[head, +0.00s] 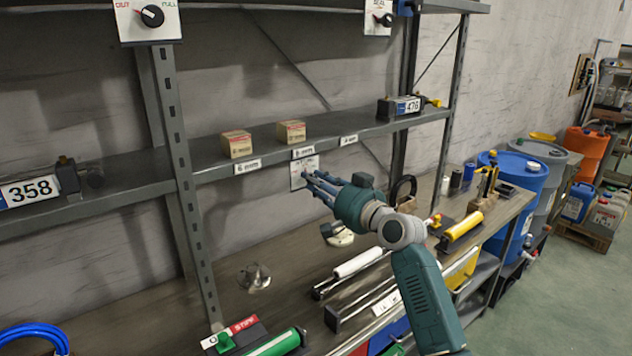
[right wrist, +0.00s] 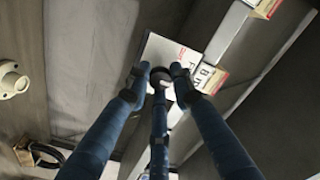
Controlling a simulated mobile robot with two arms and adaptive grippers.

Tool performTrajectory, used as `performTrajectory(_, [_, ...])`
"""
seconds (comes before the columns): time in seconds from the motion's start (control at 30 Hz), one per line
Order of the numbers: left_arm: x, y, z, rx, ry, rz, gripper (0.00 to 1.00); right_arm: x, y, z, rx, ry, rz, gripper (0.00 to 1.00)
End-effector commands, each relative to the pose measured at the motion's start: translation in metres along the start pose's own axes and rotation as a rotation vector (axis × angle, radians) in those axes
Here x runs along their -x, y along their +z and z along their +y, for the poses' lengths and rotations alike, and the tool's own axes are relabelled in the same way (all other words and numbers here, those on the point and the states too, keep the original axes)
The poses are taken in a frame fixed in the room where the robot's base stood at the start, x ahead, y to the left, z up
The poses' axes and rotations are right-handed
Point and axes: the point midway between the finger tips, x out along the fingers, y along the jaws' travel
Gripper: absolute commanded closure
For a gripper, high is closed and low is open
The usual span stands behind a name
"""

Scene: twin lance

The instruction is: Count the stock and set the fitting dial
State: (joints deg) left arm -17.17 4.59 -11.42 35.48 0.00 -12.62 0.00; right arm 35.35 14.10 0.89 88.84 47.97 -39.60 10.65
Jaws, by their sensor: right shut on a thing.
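My right gripper (head: 311,181) reaches up to a white dial plate (head: 298,166) under the middle shelf. In the right wrist view its fingers (right wrist: 160,85) are closed around the dark knob (right wrist: 160,73) in front of the plate (right wrist: 160,50); they hide most of the knob and its setting. Two small cardboard boxes (head: 237,144) (head: 291,132) stand apart on the shelf above, near white labels (head: 247,167). Other dials with black knobs hang at upper left (head: 152,16) and upper right (head: 383,19). My left gripper is not in view.
A grey upright (head: 180,150) is left of my gripper.

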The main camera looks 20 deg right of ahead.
Motion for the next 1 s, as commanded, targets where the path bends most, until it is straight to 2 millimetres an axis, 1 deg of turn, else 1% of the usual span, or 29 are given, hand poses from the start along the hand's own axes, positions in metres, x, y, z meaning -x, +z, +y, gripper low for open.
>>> performTrajectory(0.03, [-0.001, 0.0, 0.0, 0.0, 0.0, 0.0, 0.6, -0.001, 0.01, 0.004, -0.003, 0.006, -0.019, 1.0])
performTrajectory(0.1, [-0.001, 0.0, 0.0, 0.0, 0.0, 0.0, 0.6, -0.001, 0.01, 0.004, -0.003, 0.006, -0.019, 1.0])
performTrajectory(0.13, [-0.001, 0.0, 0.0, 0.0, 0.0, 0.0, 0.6, -0.001, 0.01, 0.004, -0.002, 0.006, -0.02, 0.71])
performTrajectory(0.2, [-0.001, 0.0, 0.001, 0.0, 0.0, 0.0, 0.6, -0.001, 0.009, 0.003, -0.002, 0.005, -0.018, 0.58])
performTrajectory(0.47, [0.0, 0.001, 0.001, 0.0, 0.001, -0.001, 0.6, 0.0, 0.004, 0.001, 0.0, 0.002, -0.009, 0.58])
performTrajectory(0.6, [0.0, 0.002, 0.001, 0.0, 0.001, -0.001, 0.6, 0.008, 0.003, 0.002, 0.001, 0.003, -0.006, 0.58])
performTrajectory(0.67, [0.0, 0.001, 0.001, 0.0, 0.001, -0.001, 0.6, 0.016, 0.003, 0.002, 0.002, 0.003, -0.005, 0.58])
performTrajectory(0.77, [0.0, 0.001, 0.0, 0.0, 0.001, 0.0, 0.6, 0.035, 0.004, 0.002, 0.004, 0.004, -0.008, 0.58])
performTrajectory(0.9, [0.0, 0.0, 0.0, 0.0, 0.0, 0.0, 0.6, 0.066, 0.005, 0.002, 0.005, 0.005, -0.01, 0.58])
performTrajectory(1.0, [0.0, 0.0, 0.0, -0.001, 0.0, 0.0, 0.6, 0.086, 0.005, 0.002, 0.003, 0.004, -0.01, 0.58])
